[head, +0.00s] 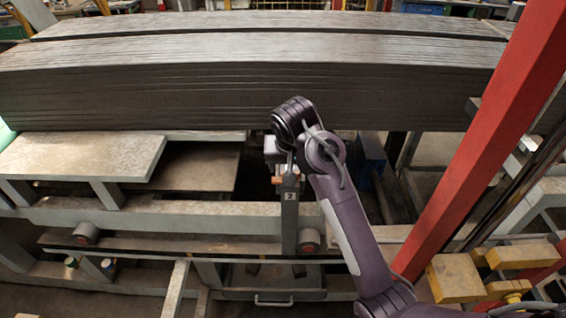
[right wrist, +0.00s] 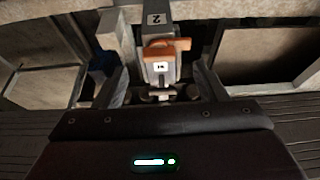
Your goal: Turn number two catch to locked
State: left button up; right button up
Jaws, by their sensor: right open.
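The number two catch (right wrist: 166,50) has an orange handle and stands on a grey post (head: 289,220) with a "2" label (right wrist: 157,18). In the right wrist view the handle lies crosswise over the post, above a small white tag (right wrist: 160,67) whose mark is hard to read. In the head view the orange part (head: 291,181) shows small, just under my right gripper (head: 277,160). My right gripper is open, one finger (right wrist: 119,84) to each side of the catch, with nothing held. I cannot tell whether the fingers touch it. My left gripper is not in view.
A long stack of dark planks (head: 200,85) lies behind the catch. A grey rail (head: 160,217) runs across the front. A slanted red post (head: 480,150) and yellow blocks (head: 455,278) stand at the right. A pale plate (head: 80,155) sits at the left.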

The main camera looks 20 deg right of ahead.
jog(key=p+x, duration=0.1)
jog(key=x, duration=0.2)
jog(key=p+x, duration=0.1)
jog(key=x, duration=0.2)
jog(key=shift+w+d+r+p, duration=0.1)
jog(key=shift+w+d+p, duration=0.15)
jog(key=shift+w, duration=0.2)
jog(key=shift+w+f, duration=0.15)
jog(key=shift+f, duration=0.1)
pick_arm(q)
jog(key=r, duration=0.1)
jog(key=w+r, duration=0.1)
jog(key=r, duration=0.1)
pick_arm(e)
jog(key=shift+c, duration=0.4)
jog(key=shift+c, duration=1.2)
jog(key=c, duration=0.7)
jog(key=shift+o, duration=0.2)
